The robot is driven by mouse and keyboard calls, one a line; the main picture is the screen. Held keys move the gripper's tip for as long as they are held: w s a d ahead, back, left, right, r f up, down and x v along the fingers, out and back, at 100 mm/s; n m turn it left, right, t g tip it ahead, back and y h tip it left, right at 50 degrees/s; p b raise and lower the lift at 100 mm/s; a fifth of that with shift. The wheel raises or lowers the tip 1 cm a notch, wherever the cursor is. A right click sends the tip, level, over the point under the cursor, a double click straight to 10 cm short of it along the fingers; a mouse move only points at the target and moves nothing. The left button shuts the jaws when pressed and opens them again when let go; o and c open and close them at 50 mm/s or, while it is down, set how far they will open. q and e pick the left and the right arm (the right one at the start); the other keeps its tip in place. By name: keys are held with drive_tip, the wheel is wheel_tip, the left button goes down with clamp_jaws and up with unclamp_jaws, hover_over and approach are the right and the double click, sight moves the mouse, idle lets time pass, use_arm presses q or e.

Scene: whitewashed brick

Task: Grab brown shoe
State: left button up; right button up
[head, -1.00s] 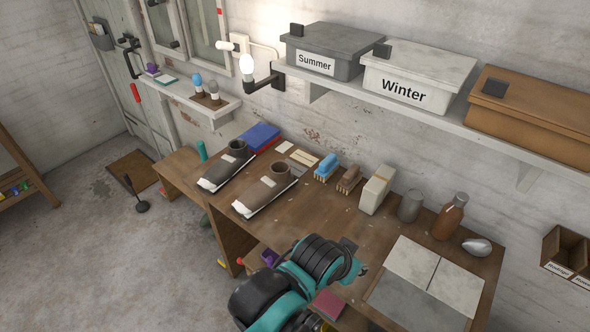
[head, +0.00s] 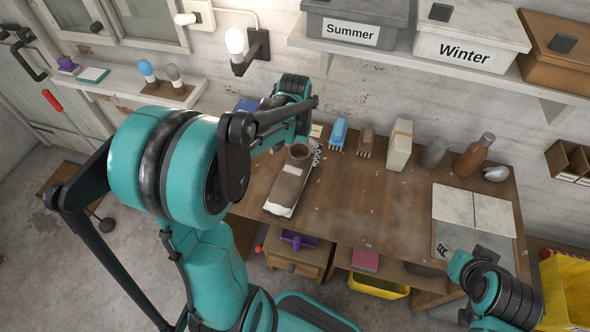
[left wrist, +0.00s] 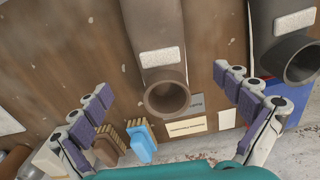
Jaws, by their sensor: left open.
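The brown shoe (head: 288,188) lies on the wooden workbench (head: 345,205), with a round ankle opening toward the wall and a pale patch on top. It also shows in the left wrist view (left wrist: 158,28), opening toward the camera. My left gripper (head: 306,140) is over the opening end of this shoe. In the left wrist view, its purple-padded fingers (left wrist: 162,82) are spread wide on both sides of the shoe, with nothing held. A dark grey shoe (left wrist: 265,30) lies to the right there; my arm hides it in the head view. My right gripper (head: 455,262) is partly visible near the grey-white tiles.
A blue brush (head: 338,134) and a brown brush (head: 366,141) stand near the shoe's opening end. A beige box (head: 399,146), a can and a brown bottle (head: 475,156) stand along the wall. The bench middle is clear. A shelf with boxes (head: 467,45) hangs above.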

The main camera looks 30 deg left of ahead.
sight(293, 171)
use_arm(q)
drive_tip(key=shift+a+f, duration=0.6)
drive_tip(key=shift+f, duration=0.2)
drive_tip(key=f+b, duration=0.1)
drive_tip(key=f, duration=0.1)
drive_tip(key=f+b, duration=0.1)
drive_tip(key=f, duration=0.1)
drive_tip(key=d+f+b, duration=0.1)
drive_tip(key=f, duration=0.1)
drive_tip(key=shift+f, duration=0.3)
use_arm(e)
drive_tip(key=f, duration=0.3)
drive_tip(key=shift+a, duration=0.2)
use_arm(q)
drive_tip(key=shift+s, duration=0.1)
use_arm(e)
drive_tip(key=shift+s, duration=0.1)
use_arm(q)
drive_tip(key=c, duration=1.5)
